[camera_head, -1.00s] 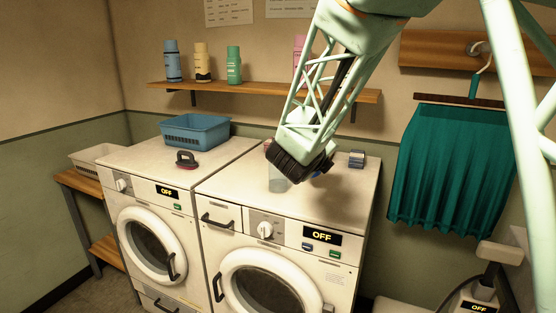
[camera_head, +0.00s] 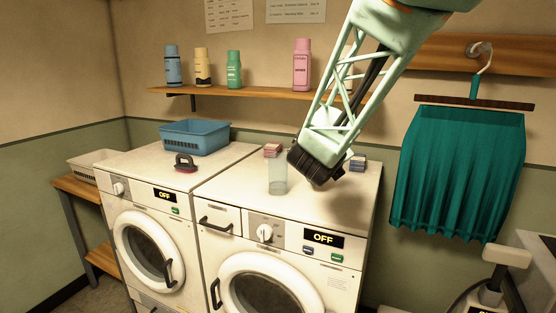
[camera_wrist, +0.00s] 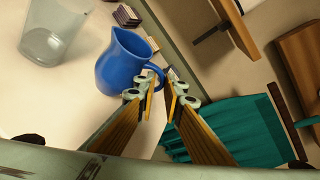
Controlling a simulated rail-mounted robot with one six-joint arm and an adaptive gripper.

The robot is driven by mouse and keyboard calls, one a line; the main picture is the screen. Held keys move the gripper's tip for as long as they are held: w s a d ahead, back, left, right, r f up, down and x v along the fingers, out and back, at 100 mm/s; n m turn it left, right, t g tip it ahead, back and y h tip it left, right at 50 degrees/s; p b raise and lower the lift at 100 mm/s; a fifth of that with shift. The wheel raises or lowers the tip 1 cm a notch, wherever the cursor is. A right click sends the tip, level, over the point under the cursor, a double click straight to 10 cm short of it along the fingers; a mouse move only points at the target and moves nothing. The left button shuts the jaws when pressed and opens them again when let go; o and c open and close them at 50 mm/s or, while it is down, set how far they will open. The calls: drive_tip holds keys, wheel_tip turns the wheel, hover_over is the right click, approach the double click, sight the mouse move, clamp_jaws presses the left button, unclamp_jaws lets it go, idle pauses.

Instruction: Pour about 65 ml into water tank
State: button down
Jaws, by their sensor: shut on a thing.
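A blue jug (camera_wrist: 124,62) with a spout and a side handle is in the wrist view. My gripper (camera_wrist: 152,93) is shut on its handle; the fingers meet at the handle's outer side. In the head view my gripper (camera_head: 316,166) is low over the right washer's top, and its dark body hides the jug. A clear, open-topped container (camera_head: 277,178) stands upright on that washer, just left of my gripper; it also shows in the wrist view (camera_wrist: 52,32). I cannot tell whether it is the water tank, or whether the jug holds liquid.
Small stacked boxes stand behind the container (camera_head: 272,150) and right of my gripper (camera_head: 358,163). A blue basket (camera_head: 195,138) and a brush (camera_head: 186,164) are on the left washer. A shelf (camera_head: 260,92) with bottles is above. A teal skirt (camera_head: 455,180) hangs right. A white appliance (camera_head: 490,290) is lower right.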

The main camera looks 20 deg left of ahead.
drive_tip(key=shift+w+d+f+m+y, duration=0.15)
drive_tip(key=shift+d+f+m+y, duration=0.35)
drive_tip(key=shift+d+f+m, duration=0.45)
drive_tip(key=shift+d+f, duration=0.1)
drive_tip(key=shift+f, duration=0.05)
idle(0.3)
drive_tip(key=shift+d, duration=0.1)
